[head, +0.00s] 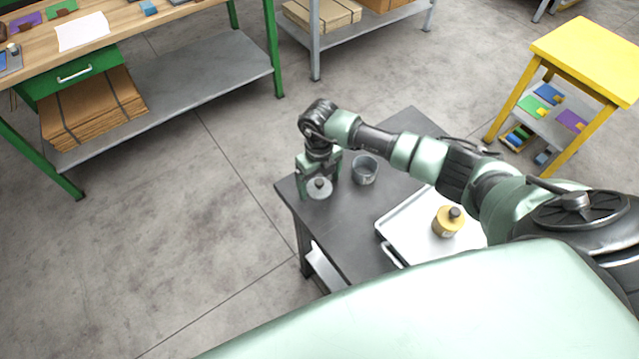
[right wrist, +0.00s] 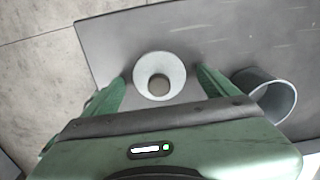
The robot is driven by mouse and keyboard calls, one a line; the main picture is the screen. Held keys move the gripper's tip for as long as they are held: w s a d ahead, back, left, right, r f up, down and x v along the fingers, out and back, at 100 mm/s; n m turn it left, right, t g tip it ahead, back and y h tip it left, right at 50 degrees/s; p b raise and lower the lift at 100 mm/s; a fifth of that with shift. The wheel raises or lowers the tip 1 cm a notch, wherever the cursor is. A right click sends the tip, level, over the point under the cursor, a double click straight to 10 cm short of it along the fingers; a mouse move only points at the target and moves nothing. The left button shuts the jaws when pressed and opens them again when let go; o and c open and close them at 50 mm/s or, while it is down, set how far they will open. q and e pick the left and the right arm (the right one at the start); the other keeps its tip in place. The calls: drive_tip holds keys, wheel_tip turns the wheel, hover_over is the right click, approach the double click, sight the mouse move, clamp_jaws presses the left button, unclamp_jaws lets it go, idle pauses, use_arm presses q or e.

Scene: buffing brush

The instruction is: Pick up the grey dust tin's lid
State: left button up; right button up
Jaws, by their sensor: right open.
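The grey dust tin's lid (head: 319,188) is a pale round disc with a darker knob on top. It lies on the dark table near its left corner, and the right wrist view shows it whole (right wrist: 160,63). My right gripper (head: 320,184) is open above it, pointing down. In the right wrist view its fingers (right wrist: 161,80) stand on either side of the lid, with small gaps seen from above. The grey tin (head: 365,169) stands open, without a lid, to the right of the gripper; it also shows in the right wrist view (right wrist: 267,94). My left gripper is out of view.
The dark table (head: 350,222) also holds a white tray (head: 408,217) with a yellow tin (head: 447,222) in it. The grey tin stands close to my right finger. A green workbench (head: 100,45) and a yellow stand (head: 590,55) are farther off.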

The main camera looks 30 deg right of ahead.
drive_tip(key=shift+s, duration=0.1)
drive_tip(key=c, duration=1.2)
drive_tip(key=shift+c, duration=1.1)
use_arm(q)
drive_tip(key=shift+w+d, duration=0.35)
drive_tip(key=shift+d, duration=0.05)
use_arm(e)
drive_tip(key=shift+r, duration=0.1)
